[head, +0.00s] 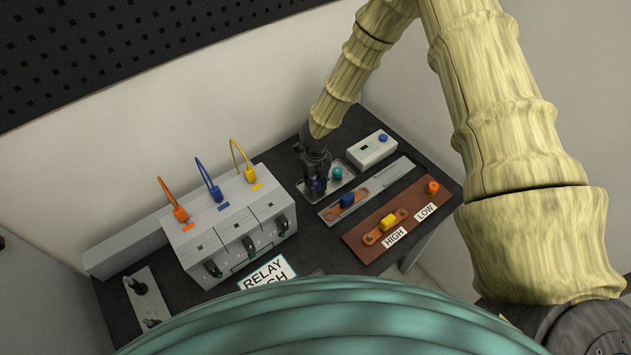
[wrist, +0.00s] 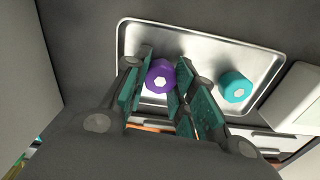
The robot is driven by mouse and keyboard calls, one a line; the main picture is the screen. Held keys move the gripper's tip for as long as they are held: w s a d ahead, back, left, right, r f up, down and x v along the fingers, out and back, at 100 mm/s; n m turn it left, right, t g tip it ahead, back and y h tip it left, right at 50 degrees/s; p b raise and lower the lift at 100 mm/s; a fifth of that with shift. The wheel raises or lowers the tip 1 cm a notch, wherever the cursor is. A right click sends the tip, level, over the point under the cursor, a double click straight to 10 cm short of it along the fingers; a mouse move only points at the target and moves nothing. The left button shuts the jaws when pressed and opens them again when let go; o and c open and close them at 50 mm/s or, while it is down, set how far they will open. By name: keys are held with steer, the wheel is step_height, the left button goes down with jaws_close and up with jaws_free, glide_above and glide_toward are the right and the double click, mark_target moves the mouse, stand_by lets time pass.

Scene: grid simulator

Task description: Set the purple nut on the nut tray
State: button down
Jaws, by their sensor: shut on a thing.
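The purple nut (wrist: 160,76) sits between the teal finger pads of my gripper (wrist: 158,90), which is shut on it, in the wrist view. The nut is over the left part of the shiny metal nut tray (wrist: 195,42); I cannot tell whether it touches the tray. A teal nut (wrist: 235,87) lies on the tray to the right. In the head view my gripper (head: 317,184) points down at the nut tray (head: 346,164), with the purple nut (head: 319,187) mostly hidden by the fingers and the teal nut (head: 337,173) beside it.
A white box with a blue button (head: 371,151) stands just behind the tray. A grey plate with a blue-handled link (head: 347,199) and a brown board with HIGH and LOW labels (head: 398,217) lie in front. The grey relay box (head: 229,226) with coloured cables stands left.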

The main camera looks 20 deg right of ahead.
mark_target(316, 184)
steer(key=shift+f, duration=0.15)
steer(key=c, duration=1.2)
jaws_free()
steer(key=shift+o, duration=0.2)
step_height(316, 184, up, 12)
steer(key=b, duration=0.3)
